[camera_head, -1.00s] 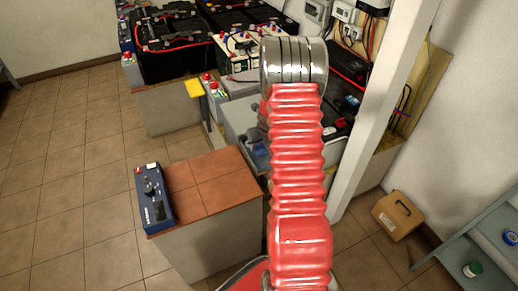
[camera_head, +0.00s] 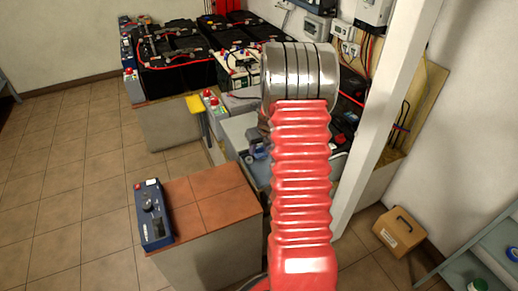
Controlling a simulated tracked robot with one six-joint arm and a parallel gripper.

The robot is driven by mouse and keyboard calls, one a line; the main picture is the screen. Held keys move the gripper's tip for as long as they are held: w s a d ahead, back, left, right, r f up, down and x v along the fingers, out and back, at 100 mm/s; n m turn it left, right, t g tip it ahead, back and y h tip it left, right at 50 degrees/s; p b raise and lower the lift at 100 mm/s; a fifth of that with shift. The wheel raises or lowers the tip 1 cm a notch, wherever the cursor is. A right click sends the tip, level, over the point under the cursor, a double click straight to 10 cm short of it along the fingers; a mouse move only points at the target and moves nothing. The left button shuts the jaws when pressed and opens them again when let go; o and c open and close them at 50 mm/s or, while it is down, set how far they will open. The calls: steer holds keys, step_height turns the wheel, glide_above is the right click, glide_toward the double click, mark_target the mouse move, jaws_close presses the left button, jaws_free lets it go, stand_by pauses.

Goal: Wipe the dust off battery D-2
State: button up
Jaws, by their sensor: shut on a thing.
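My red ribbed arm with its silver end section stands across the middle of the view and hides what lies behind it. My gripper is not visible, so I cannot see its jaws or anything in them. Several batteries stand on the bench behind. A large grey battery (camera_head: 236,130) is partly hidden by my arm, with small blue-grey parts (camera_head: 257,146) at its edge. I cannot read any label, so I cannot tell which battery is D-2. No dust can be made out.
Black batteries (camera_head: 175,50) stand farther back. A white post (camera_head: 380,110) rises to the right of my arm. A cardboard box (camera_head: 400,230) sits on the floor. Free floor is at left.

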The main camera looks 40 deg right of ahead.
steer(key=o, duration=0.5)
steer(key=c, duration=0.3)
steer(key=shift+w+a+f+n, duration=0.1)
steer(key=shift+w+a+n, duration=0.1)
steer(key=shift+a+n, duration=0.25)
steer(key=w+a+f+n+g+y, duration=0.2)
steer(key=a+n+y, duration=0.1)
steer(key=a+n, duration=0.65)
steer(key=w+a+f+n+g+y, duration=0.1)
steer(key=a+n+y, duration=0.2)
steer(key=a+n, duration=0.6)
steer(key=s+a+n+g+h, duration=0.1)
steer(key=a+n+g, duration=0.1)
steer(key=a+n, duration=0.4)
steer(key=s+a+n+g+h, duration=0.2)
steer(key=a+n, duration=0.4)
steer(key=n, duration=0.1)
steer(key=s+a+f+n+g+h, duration=0.1)
steer(key=a+n, duration=0.5)
steer(key=shift+s+f+n+g+h, duration=0.1)
steer(key=shift+s+n+g+h, duration=0.25)
steer(key=shift+n+g+h, duration=0.05)
